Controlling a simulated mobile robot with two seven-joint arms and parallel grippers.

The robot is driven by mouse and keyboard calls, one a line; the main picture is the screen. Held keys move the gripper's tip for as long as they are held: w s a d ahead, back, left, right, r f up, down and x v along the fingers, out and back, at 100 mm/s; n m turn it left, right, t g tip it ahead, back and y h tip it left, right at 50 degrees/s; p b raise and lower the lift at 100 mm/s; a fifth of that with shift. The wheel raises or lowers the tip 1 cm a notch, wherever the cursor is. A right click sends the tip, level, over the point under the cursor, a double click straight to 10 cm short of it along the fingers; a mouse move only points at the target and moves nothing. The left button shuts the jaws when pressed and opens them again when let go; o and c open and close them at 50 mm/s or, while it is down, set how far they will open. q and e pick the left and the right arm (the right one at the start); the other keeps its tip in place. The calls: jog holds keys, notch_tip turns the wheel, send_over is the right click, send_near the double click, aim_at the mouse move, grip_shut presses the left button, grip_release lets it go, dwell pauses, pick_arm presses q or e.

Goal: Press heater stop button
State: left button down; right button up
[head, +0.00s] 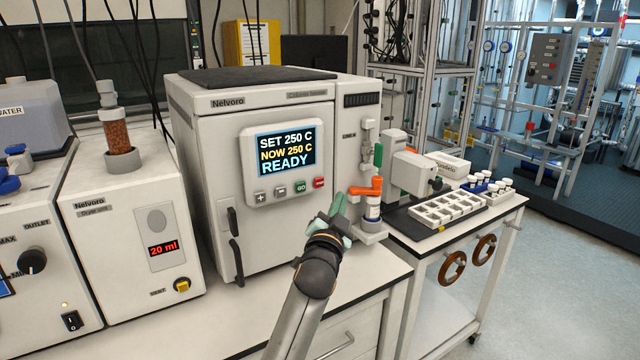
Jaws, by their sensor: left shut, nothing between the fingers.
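The heater is the large white Nelvoro cabinet (283,245) in the middle of the head view. Its display (286,150) reads SET 250 C, NOW 250 C, READY. Below the display is a row of small buttons: grey plus and minus, a green GO button (300,187), and a red button (319,182) at the right end, its label too small to read. My left gripper (339,203) has pale green fingers and is shut and empty. In the picture it lies just below and right of the red button; I see no contact. My right gripper is not in view.
A white tray (447,212) lies on the bench further right. The dryer unit (124,220) stands left of the heater. The bench front is clear.

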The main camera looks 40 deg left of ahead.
aim_at(319, 182)
pick_arm(q)
jog(key=shift+w+a, duration=0.35)
jog(key=shift+a, duration=0.5)
jog(key=shift+w+a, duration=0.4)
jog(key=shift+a, duration=0.5)
jog(key=shift+w+a, duration=0.35)
jog(key=shift+a, duration=0.5)
jog(key=shift+a, duration=0.15)
jog(key=shift+w+a, duration=0.15)
jog(key=shift+a, duration=0.1)
jog(key=shift+w+a, duration=0.1)
jog(key=shift+a, duration=0.2)
dwell(0.6)
jog(key=shift+p, duration=0.3)
jog(key=shift+s+d, duration=0.3)
jog(key=shift+d, duration=0.4)
